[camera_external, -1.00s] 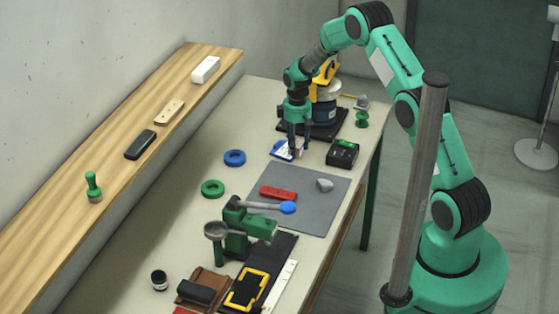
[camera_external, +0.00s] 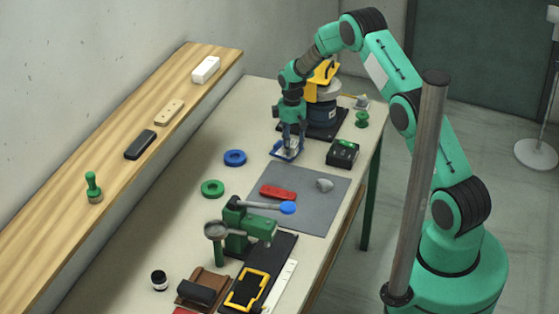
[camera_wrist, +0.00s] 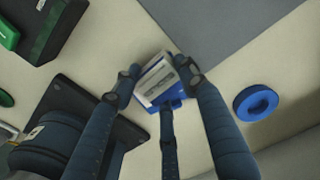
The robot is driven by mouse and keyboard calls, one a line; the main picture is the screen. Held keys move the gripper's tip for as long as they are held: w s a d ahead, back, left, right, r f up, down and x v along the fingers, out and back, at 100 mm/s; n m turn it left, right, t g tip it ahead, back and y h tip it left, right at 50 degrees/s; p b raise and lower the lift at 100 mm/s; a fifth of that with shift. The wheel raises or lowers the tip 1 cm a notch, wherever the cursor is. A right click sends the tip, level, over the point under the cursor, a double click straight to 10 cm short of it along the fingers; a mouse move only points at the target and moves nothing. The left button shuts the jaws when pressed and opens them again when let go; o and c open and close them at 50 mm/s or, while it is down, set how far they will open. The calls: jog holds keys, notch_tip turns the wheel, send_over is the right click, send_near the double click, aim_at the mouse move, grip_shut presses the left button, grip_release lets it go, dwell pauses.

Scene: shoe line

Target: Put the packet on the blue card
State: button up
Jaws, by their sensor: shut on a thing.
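My gripper (camera_external: 289,150) points down at the far part of the table and is shut on the packet. In the wrist view the packet (camera_wrist: 158,79) is a small pale, grey-and-white block between the fingers (camera_wrist: 156,84). The blue card (camera_wrist: 177,104) shows under and beside the packet in that view, mostly hidden by it and the fingers. In the external view the card (camera_external: 280,154) is a blue edge around the fingertips. The packet is over the card; I cannot tell whether they touch.
A black box with a green top (camera_external: 343,153) stands to the right. A black-based machine with a yellow part (camera_external: 325,70) is close behind. A blue ring (camera_external: 235,158) lies left. A grey mat (camera_external: 318,208) with a red piece (camera_external: 278,192) lies nearer the camera.

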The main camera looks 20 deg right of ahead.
aim_at(292, 143)
jog(key=shift+f, duration=0.85)
jog(key=shift+f, duration=0.2)
jog(key=o, duration=1.2)
jog(key=shift+r, duration=0.15)
notch_tip(292, 143, up, 12)
jog(key=shift+r, duration=0.1)
